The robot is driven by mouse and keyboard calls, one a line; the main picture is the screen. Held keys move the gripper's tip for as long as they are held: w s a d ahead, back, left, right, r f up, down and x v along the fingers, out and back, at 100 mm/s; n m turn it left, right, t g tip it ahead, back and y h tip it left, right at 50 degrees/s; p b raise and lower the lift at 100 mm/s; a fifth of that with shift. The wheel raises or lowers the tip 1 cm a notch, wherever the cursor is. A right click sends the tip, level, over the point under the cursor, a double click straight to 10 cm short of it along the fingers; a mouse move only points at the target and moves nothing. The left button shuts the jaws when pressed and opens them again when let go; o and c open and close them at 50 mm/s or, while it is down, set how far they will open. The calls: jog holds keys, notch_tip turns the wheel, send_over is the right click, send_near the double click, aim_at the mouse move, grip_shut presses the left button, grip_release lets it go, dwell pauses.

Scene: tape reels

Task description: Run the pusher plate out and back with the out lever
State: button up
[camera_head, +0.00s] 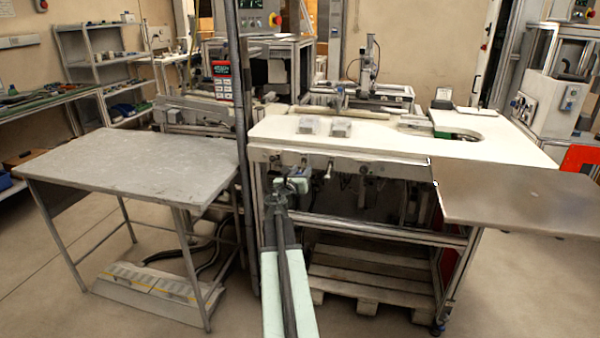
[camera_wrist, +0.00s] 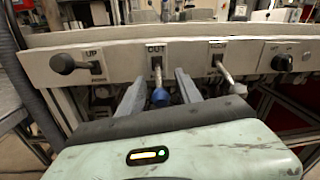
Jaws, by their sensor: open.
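Whether a finger touches the lever cannot be told. In the head view my gripper (camera_head: 292,185) is at the front edge of the white-topped machine (camera_head: 270,128) and hides the lever there. I cannot pick out the pusher plate with certainty in either view.
Left of the out lever is a dark UP knob (camera_wrist: 63,64); right are another metal lever (camera_wrist: 222,70) and a black knob (camera_wrist: 282,62). Two small clear blocks (camera_head: 309,126) lie on the machine top. A grey table (camera_head: 130,165) stands left, a brown board (camera_head: 520,200) right.

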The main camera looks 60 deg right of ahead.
grip_shut()
jog(key=shift+s+a, duration=0.1)
dwell(1.3)
